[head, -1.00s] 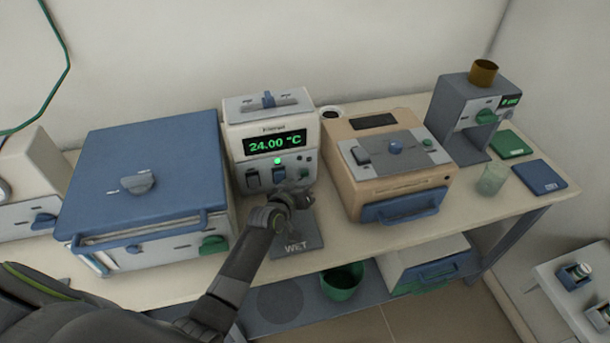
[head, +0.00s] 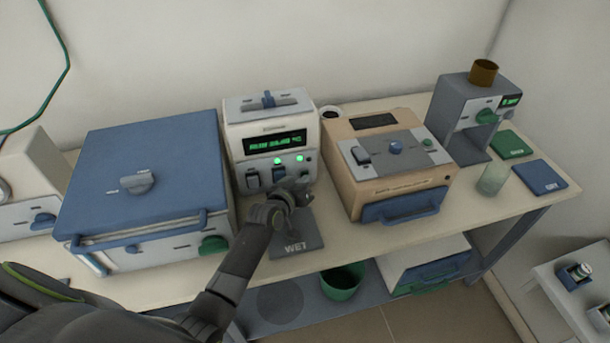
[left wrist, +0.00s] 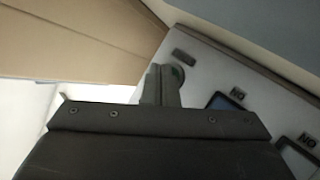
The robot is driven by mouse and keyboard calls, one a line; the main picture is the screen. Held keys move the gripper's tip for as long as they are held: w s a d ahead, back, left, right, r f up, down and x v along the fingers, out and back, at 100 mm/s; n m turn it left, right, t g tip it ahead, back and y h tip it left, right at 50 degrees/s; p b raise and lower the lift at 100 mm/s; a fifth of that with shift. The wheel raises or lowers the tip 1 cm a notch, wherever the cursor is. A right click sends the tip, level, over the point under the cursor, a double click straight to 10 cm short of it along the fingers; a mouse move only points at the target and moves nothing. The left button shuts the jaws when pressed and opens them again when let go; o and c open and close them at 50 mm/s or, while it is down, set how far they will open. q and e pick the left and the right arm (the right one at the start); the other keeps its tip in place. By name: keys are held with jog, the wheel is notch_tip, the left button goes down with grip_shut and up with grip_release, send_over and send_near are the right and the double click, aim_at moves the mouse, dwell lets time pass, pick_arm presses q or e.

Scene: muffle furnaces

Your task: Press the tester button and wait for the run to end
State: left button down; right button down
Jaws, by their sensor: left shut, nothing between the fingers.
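The tester is a white box (head: 233,150) with a green lit display (head: 275,143), standing at the back of the bench. Two green lights (head: 278,161) glow on its front, below the display. The display now carries a row of small characters too blurred to read for certain. My left gripper (head: 302,188) is shut and empty, against or just in front of the lower right of the tester's front. In the left wrist view its closed fingers (left wrist: 163,82) reach the panel at a dark green round button (left wrist: 177,75); the fingers partly hide it.
A blue-topped furnace (head: 140,165) stands left of the tester and a tan one (head: 390,165) right. A grey WET mat (head: 297,240) lies under my left gripper. Green (head: 510,144) and blue (head: 540,176) mats and a glass (head: 492,178) are at the right.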

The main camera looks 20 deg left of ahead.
pick_arm(q)
jog(key=shift+w+a, duration=0.1)
dwell(0.5)
jog(key=shift+s+d+p, duration=0.35)
jog(key=shift+s+d, duration=0.15)
jog(key=shift+s, duration=0.25)
jog(key=shift+s+d, duration=0.25)
jog(key=shift+s, duration=0.05)
jog(key=shift+s+d+p, duration=0.35)
jog(key=shift+s+d, duration=0.25)
jog(key=shift+s, duration=0.3)
jog(key=shift+s+d+p, duration=0.3)
jog(key=shift+s+d, duration=0.25)
jog(key=shift+s, duration=0.3)
